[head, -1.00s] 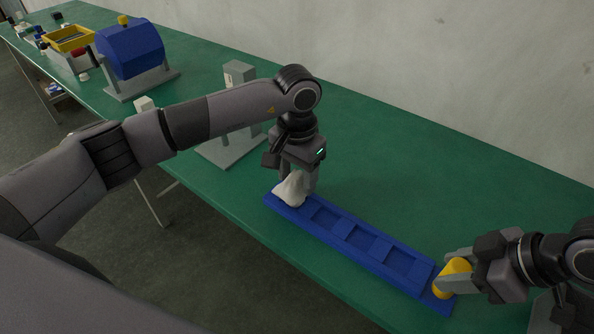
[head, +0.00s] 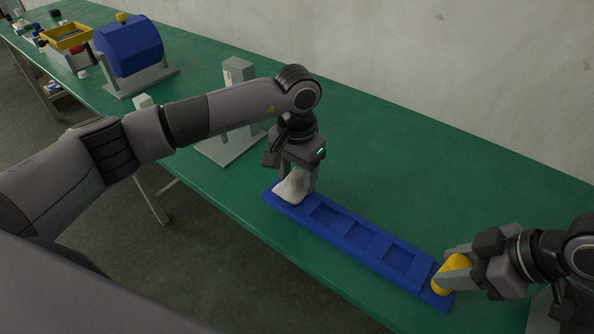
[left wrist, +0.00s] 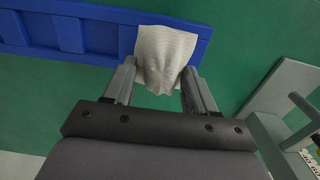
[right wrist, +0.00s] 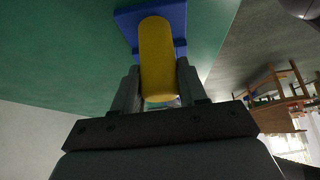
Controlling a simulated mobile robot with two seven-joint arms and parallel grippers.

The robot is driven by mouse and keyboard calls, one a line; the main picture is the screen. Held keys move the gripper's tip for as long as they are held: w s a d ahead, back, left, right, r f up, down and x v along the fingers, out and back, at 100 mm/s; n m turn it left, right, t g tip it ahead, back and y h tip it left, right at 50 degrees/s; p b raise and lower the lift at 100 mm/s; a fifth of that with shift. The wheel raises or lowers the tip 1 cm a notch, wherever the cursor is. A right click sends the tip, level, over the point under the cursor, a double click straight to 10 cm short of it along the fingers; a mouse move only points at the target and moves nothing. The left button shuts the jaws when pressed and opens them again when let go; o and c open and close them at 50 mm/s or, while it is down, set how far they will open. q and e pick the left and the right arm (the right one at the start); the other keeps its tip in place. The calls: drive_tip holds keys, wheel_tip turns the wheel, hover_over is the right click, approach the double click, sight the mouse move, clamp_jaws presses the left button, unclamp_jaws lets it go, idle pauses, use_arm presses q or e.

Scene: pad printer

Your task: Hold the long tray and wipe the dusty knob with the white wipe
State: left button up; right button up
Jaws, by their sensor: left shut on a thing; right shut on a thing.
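The long blue tray (head: 345,238) lies along the front edge of the green table, with a row of shallow pockets. My left gripper (head: 298,182) is shut on the white wipe (head: 290,188), which lies bunched over the tray's left end. The wipe also shows between the fingers in the left wrist view (left wrist: 163,55). No knob shows at that end; the wipe covers what is under it. My right gripper (head: 452,270) is shut on a yellow knob (head: 453,281) at the tray's right end. This knob also shows in the right wrist view (right wrist: 157,55). I see no clear dust.
A grey stand (head: 238,75) on a plate is behind my left arm. Further back are a blue drum (head: 130,48) on a grey frame and a yellow bin (head: 66,38). The table behind the tray is clear up to the wall.

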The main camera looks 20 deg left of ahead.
use_arm(q)
drive_tip(key=shift+f, duration=0.5)
drive_tip(key=shift+a, duration=0.15)
drive_tip(key=shift+w+a, duration=0.3)
drive_tip(key=shift+a, duration=0.45)
drive_tip(key=shift+d, duration=0.15)
